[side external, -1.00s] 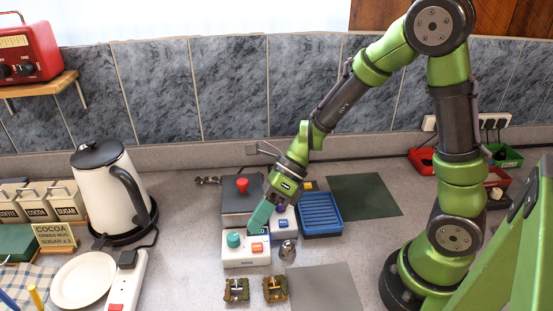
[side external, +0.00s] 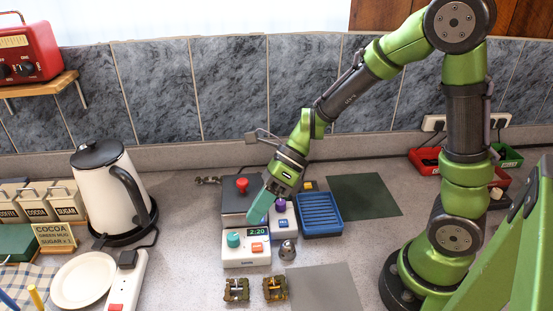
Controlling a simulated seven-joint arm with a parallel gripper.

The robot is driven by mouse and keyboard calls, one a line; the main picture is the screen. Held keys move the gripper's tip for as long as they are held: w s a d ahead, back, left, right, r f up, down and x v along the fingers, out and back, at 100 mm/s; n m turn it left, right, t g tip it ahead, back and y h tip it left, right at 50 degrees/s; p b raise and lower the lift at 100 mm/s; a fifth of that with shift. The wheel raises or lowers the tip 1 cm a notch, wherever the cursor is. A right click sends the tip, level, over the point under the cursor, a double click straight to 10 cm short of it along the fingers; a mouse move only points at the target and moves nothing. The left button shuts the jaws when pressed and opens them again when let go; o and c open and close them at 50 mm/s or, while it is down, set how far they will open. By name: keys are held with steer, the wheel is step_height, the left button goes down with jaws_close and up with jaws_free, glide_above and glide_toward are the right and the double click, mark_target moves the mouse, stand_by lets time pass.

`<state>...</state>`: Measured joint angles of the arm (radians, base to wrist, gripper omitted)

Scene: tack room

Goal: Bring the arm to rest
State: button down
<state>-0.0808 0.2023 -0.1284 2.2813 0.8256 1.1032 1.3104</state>
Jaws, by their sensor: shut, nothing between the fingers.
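My gripper (side external: 254,221) is shut and empty, with its teal fingers pointing down and to the left. It is above the back edge of a white timer box (side external: 246,258). The box has a teal knob (side external: 233,240), an orange button (side external: 257,247) and a lit display (side external: 259,231) that seems to read 2:20. From this angle I cannot tell the exact gap between the fingertips and the box. My green and grey arm reaches in from the right.
A dark box with a red knob (side external: 242,185), a white box with a purple knob (side external: 284,224) and a blue tray (side external: 320,214) stand close around the gripper. A small metal piece (side external: 288,250) is beside the timer. A white kettle (side external: 107,190) stands left. The green mat (side external: 364,196) is bare.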

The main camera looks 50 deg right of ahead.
steer(key=s+d+r+n+t+h, duration=0.3)
steer(key=s+d+r+n, duration=0.1)
steer(key=n, duration=0.8)
steer(key=s+d+r+n+t+h, duration=0.2)
steer(key=s+d+r+n+h, duration=0.2)
steer(key=r+n, duration=0.4)
steer(key=d+n, duration=0.1)
steer(key=n, duration=0.3)
steer(key=shift+s+d+r+t, duration=0.4)
